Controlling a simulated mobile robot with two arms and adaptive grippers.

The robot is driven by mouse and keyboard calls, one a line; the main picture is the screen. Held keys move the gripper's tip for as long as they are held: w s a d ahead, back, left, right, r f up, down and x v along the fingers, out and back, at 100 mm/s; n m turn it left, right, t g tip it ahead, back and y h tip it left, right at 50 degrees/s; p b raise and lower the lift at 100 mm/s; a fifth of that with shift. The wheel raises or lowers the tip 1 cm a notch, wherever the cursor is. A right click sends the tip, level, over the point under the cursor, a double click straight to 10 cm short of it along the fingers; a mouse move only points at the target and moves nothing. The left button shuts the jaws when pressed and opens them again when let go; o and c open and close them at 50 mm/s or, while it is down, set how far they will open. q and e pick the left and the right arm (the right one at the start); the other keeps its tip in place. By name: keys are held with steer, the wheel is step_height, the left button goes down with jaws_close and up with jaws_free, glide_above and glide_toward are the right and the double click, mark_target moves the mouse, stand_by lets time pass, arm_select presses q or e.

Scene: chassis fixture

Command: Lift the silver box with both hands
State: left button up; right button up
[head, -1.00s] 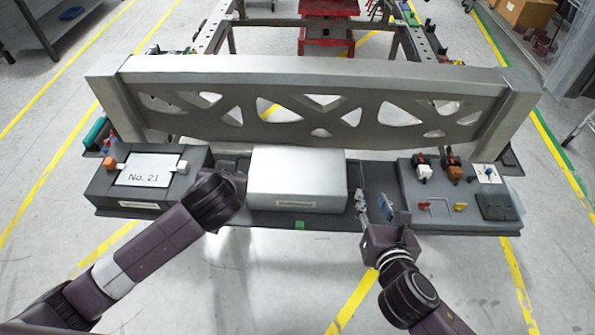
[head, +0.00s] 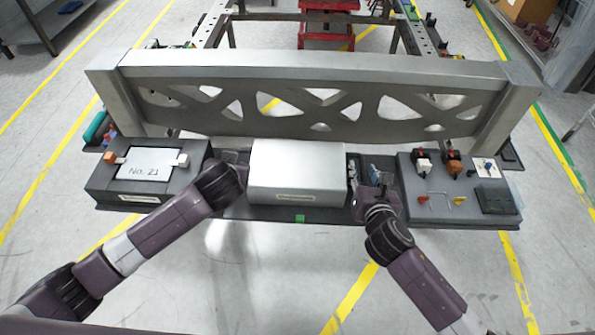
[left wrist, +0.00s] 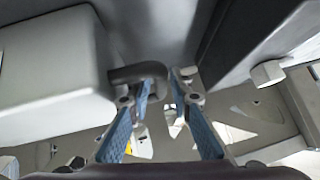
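The silver box (head: 297,172) sits level in the middle of the dark tray. In the left wrist view, the box (left wrist: 50,75) fills the left side, and a grey bent handle (left wrist: 138,74) sticks out of its side. My left gripper (left wrist: 160,85) is open, with its blue-padded fingers apart and the handle's outer part between the tips. In the head view the left arm hides most of this gripper at the box's left side. My right gripper (head: 364,173) is open at the box's right side, fingers pointing away from me. Any handle there is not clear.
A grey frame beam (head: 310,68) with cutouts stands close behind the box. A dark case labelled No. 21 (head: 103,187) is to the left. A grey panel (head: 430,205) with switches and connectors is to the right, close to my right gripper. Open floor lies in front.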

arm_select(q)
steer(key=shift+w+f, duration=0.15)
steer(key=shift+w, duration=0.05)
arm_select(e)
steer(key=shift+w+f, duration=0.15)
steer(key=shift+w, duration=0.25)
arm_select(q)
steer(key=c, duration=0.4)
arm_select(e)
steer(key=c, duration=0.5)
arm_select(q)
jaws_close()
arm_select(e)
jaws_close()
arm_select(q)
steer(key=shift+w+r, duration=0.1)
steer(key=shift+r, duration=0.1)
arm_select(e)
steer(key=shift+w+r, duration=0.1)
steer(key=shift+r, duration=0.15)
